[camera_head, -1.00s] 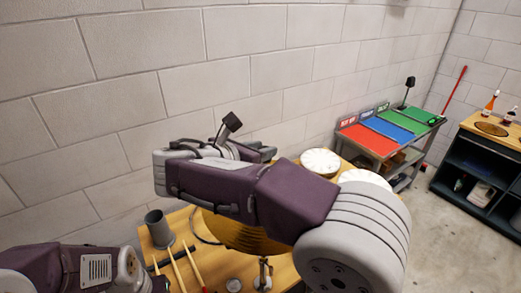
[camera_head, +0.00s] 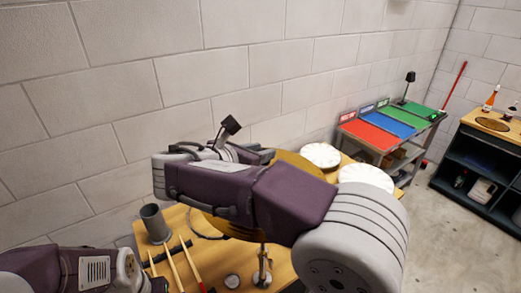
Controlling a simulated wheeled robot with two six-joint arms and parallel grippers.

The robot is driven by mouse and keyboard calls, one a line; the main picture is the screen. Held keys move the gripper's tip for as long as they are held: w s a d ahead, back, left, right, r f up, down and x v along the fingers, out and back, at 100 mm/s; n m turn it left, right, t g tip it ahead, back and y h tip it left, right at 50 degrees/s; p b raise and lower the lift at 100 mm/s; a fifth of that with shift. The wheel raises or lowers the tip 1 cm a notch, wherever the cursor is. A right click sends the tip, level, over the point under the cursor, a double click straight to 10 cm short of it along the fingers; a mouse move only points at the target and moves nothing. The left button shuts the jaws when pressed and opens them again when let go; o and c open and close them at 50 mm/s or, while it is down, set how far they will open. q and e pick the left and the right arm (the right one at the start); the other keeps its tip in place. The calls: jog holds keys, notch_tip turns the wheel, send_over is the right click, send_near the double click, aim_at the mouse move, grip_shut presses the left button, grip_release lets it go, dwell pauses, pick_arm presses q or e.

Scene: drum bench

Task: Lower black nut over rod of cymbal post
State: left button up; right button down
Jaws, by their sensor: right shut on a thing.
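My right arm reaches in from the right and folds back across the middle of the view. Its gripper (camera_head: 264,154) is mostly hidden behind my own arm, above the far side of the bench. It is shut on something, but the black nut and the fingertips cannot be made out. The gold cymbal (camera_head: 301,165) shows behind and below my right arm, with another part visible under it. The rod of the cymbal post is hidden by the arm. My left arm enters at the lower left; its gripper is out of view.
The wooden bench (camera_head: 182,217) carries a grey mug (camera_head: 155,223), drumsticks (camera_head: 174,270), a small metal stand (camera_head: 262,268) and white drum heads (camera_head: 321,155). A block wall stands close behind. A cart with coloured mats (camera_head: 389,122) and a dark shelf (camera_head: 478,170) are at right.

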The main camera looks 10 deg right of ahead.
jog(key=shift+f+b, duration=0.35)
jog(key=shift+f, duration=0.3)
jog(key=shift+w+d+f+b, duration=0.1)
jog(key=shift+f+b, duration=0.4)
jog(key=shift+f, duration=0.65)
jog(key=c, duration=1)
grip_release()
jog(key=b+v, duration=0.1)
jog(key=v, duration=0.8)
jog(key=shift+b, duration=0.3)
